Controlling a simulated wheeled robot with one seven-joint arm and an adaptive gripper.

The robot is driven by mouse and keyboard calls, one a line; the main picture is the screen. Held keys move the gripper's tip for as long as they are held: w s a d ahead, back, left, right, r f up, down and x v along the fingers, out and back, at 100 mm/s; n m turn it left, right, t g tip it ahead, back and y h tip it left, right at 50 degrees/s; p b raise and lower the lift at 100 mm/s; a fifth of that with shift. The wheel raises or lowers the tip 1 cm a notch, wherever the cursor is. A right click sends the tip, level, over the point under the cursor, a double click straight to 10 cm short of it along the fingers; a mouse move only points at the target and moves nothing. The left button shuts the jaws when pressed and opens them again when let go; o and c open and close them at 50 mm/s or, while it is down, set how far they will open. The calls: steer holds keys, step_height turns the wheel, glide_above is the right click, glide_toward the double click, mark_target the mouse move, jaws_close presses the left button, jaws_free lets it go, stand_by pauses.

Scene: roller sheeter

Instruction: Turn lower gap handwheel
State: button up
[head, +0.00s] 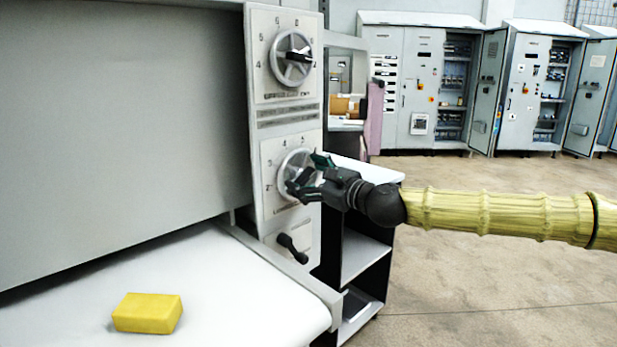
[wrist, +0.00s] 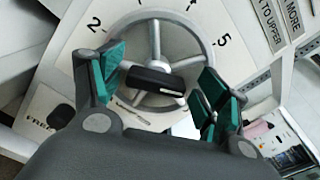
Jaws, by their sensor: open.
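The lower gap handwheel (head: 294,166) is a round spoked metal wheel on the lower numbered dial of the machine's side panel. In the wrist view the handwheel (wrist: 155,38) fills the upper middle, with a black bar-shaped grip (wrist: 155,81) lying across it, slightly tilted. My gripper (head: 312,176) is at the lower dial and hides part of the wheel in the head view. In the wrist view my open gripper (wrist: 158,85) has one green-padded finger on each side of the black grip, with gaps between. I cannot tell whether a finger touches the rim.
The upper handwheel (head: 292,58) sits on the same panel above. A black lever (head: 292,248) sticks out below the lower dial. A yellow block (head: 147,313) lies on the white bed (head: 225,290). A shelf cart (head: 365,255) stands right of the panel.

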steer(key=shift+s+d+f, duration=0.1)
steer(key=shift+s+d, duration=0.2)
steer(key=shift+d, duration=0.05)
steer(key=v, duration=1.1)
steer(key=shift+d, duration=0.1)
stand_by(0.4)
